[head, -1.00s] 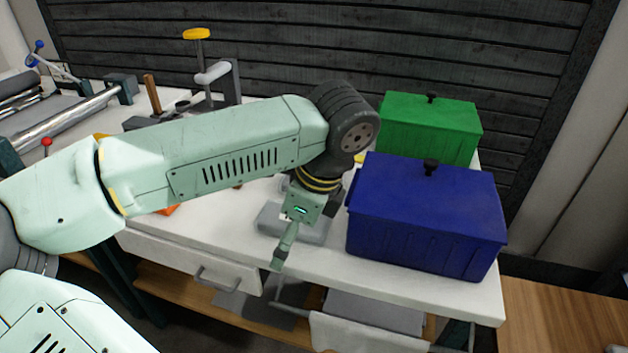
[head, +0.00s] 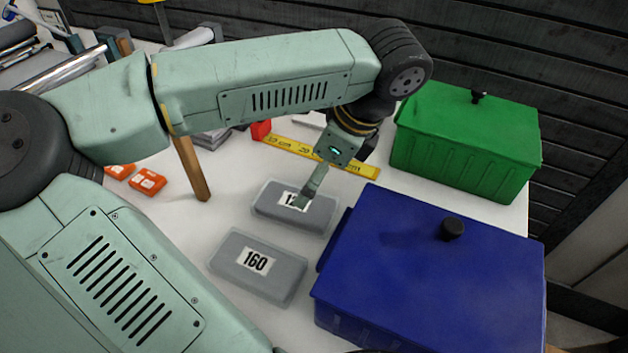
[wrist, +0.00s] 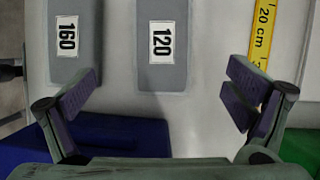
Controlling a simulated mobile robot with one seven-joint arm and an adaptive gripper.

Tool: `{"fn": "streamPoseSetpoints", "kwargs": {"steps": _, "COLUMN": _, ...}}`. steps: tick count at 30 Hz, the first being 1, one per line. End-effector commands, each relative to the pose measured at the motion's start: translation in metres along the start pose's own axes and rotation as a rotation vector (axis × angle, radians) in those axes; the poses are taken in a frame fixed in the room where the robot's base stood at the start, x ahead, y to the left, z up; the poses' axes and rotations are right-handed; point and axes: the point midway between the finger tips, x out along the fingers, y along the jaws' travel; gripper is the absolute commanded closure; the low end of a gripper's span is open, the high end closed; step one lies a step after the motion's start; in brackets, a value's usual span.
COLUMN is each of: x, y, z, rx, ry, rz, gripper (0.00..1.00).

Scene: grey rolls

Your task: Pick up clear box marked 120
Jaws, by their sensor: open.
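The clear box marked 120 (head: 318,212) lies on the white table in the head view, a grey-looking flat box with a white label partly covered by my gripper (head: 306,200). In the wrist view the same box marked 120 (wrist: 161,70) shows near the top middle, its label readable. My gripper (wrist: 160,102) is open, with one finger on each side of the picture and nothing between the pads. The box lies ahead of the fingertips, between their lines. I cannot tell the exact height of the fingers above it.
A similar box marked 160 (head: 259,264) lies nearer the front. A blue lidded bin (head: 420,270) stands close on the right, with a green lidded bin (head: 465,145) behind it. A yellow ruler (head: 290,148) lies behind. Orange pieces (head: 148,181) lie left.

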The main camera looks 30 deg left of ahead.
Motion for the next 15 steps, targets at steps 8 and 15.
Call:
{"fn": "streamPoseSetpoints", "kwargs": {"steps": 8, "x": 0.034, "y": 0.001, "z": -0.001, "rx": -0.002, "ry": 0.002, "rz": 0.003, "gripper": 0.03}}
{"fn": "streamPoseSetpoints", "kwargs": {"steps": 15, "x": 0.056, "y": 0.000, "z": 0.000, "rx": -0.001, "ry": 0.000, "rz": 0.001, "gripper": 0.03}}
